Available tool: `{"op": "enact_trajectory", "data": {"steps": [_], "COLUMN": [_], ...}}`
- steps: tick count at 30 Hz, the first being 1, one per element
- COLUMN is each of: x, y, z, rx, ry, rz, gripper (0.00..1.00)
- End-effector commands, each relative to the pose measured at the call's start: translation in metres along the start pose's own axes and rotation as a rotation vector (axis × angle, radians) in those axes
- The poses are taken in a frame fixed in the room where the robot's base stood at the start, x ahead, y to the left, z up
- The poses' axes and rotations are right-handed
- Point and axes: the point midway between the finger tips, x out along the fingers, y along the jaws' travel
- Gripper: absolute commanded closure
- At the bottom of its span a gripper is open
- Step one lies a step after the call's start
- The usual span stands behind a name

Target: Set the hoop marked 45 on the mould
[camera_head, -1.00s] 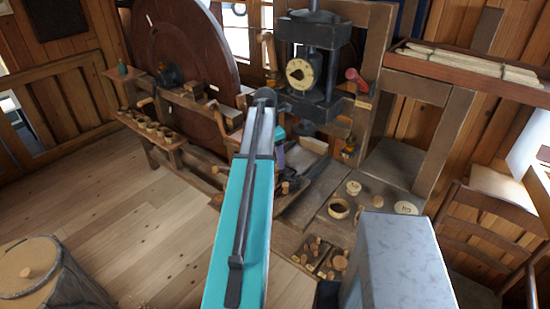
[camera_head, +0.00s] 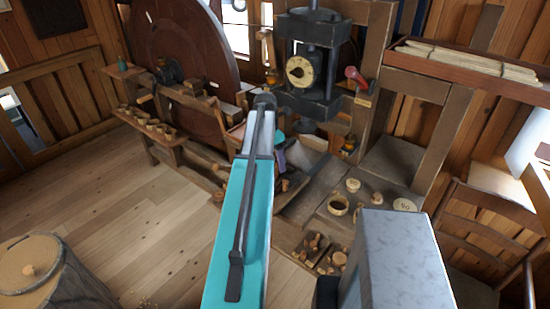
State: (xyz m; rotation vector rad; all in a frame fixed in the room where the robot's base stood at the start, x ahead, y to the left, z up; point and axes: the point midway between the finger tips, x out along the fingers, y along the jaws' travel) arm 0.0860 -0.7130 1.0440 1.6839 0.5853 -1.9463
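A pale open ring (camera_head: 338,205), which may be a hoop, lies on the low bench at right of centre. A smaller round piece (camera_head: 353,185) stands behind it, and a pale disc with dark marks (camera_head: 405,204) lies to its right. I cannot read a 45 on any of them, and I cannot pick out the mould for certain. My teal arm reaches up the middle of the view. Its wrist bends down behind the forearm, near the left part of the bench. My gripper is mostly hidden there, and its fingers cannot be made out.
A dark press (camera_head: 312,62) with a pale round dial (camera_head: 299,71) and a red-handled part stands behind the bench. A large dark wheel (camera_head: 185,50) is at the left. A small shelf of cups (camera_head: 150,125) stands before it. A chair (camera_head: 485,235) is at right.

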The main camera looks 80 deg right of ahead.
Motion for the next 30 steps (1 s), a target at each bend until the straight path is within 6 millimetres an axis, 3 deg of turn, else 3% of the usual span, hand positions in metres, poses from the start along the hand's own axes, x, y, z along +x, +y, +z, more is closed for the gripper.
{"op": "enact_trajectory", "data": {"steps": [17, 30], "x": [-0.009, -0.046], "y": [0.0, 0.001], "z": [0.001, 0.001], "rx": [0.0, 0.0], "ry": [-0.001, -0.001], "rz": [0.001, 0.002], "gripper": [0.25, 0.25]}}
